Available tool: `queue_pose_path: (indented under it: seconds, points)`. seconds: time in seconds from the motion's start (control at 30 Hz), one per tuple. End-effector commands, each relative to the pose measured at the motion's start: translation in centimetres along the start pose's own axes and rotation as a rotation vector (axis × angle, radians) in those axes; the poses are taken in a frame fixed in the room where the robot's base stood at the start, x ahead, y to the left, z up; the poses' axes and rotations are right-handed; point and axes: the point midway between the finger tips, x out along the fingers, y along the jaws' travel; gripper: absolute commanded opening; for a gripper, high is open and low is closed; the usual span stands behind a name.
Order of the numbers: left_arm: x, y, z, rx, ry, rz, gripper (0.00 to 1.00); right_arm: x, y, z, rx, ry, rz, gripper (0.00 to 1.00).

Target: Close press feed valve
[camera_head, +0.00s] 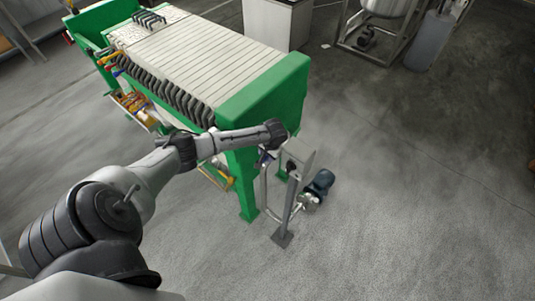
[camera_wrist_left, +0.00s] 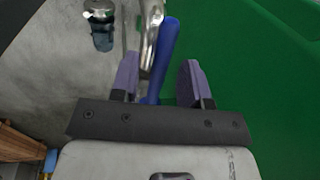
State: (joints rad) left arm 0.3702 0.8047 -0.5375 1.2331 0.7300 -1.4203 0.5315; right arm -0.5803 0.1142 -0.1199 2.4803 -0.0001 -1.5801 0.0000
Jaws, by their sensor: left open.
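The press feed valve shows in the left wrist view as a blue lever handle (camera_wrist_left: 166,45) beside a shiny metal pipe (camera_wrist_left: 150,25). My left gripper (camera_wrist_left: 159,75) is open, with its two fingers on either side of the blue handle. I cannot tell whether either finger touches it. In the head view my left arm reaches to the near end of the green filter press (camera_head: 263,90). There my left gripper (camera_head: 265,159) is small and partly hidden under the wrist. The valve body is hard to make out. My right gripper is not in view.
The green press frame (camera_wrist_left: 255,85) stands close on the right in the wrist view. Open floor lies to the right.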

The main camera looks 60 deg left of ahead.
Motion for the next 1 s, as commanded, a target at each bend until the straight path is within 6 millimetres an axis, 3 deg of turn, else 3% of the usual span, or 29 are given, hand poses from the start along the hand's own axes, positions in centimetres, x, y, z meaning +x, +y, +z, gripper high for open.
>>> queue_pose_path:
  seconds: [0.17,0.6,0.9,1.0]
  points:
    - [-0.02,0.01,-0.01,0.0,0.0,0.0,0.4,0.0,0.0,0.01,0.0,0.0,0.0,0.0]
    - [-0.04,0.01,-0.01,0.0,0.0,0.0,0.0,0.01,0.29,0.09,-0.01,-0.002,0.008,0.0]
    - [-0.08,0.01,-0.01,-0.001,0.0,0.0,0.0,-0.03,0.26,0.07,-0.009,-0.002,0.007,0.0]
    - [-0.52,0.27,-0.08,-0.034,-0.006,0.003,0.0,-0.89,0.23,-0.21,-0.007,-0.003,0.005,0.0]
